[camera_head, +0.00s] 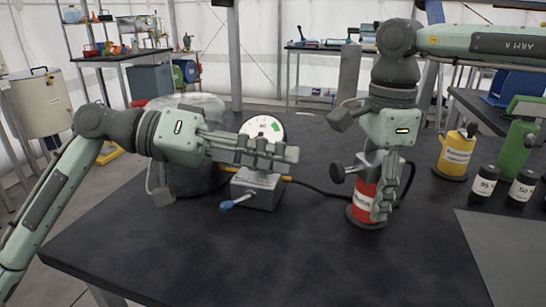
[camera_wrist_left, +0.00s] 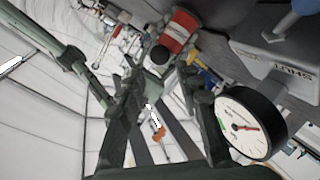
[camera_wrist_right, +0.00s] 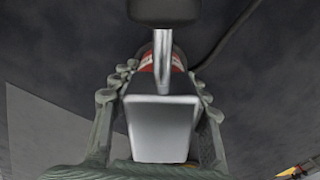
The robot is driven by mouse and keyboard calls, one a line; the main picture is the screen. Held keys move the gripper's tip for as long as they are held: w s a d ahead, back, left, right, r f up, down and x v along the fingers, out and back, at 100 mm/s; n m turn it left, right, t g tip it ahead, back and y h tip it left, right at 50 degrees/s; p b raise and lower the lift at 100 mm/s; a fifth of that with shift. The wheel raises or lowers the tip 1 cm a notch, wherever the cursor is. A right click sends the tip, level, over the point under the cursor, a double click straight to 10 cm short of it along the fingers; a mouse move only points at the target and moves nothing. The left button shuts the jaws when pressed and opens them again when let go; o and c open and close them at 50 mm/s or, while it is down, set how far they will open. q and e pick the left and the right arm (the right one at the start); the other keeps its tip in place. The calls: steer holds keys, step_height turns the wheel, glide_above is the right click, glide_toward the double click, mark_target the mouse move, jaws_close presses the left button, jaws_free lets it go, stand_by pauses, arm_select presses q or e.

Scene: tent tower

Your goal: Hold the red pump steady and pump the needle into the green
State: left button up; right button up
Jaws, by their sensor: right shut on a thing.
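The red pump (camera_head: 364,205) stands upright on the dark table, with a grey metal head and a black knob (camera_head: 338,172). My right gripper (camera_head: 383,205) points down and is shut around the pump; the right wrist view shows its fingers on both sides of the metal head (camera_wrist_right: 163,125). The white gauge (camera_head: 262,126) has a green zone at its upper right in the head view. My left gripper (camera_head: 295,153) is open and empty, level in front of the gauge, hiding its lower part. In the left wrist view the gauge face (camera_wrist_left: 243,122) shows a red needle apart from the green.
A grey valve block (camera_head: 262,190) with a blue lever (camera_head: 236,201) sits below the gauge. A black hose runs towards the pump. The front of the table is clear.

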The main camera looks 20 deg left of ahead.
jaws_close()
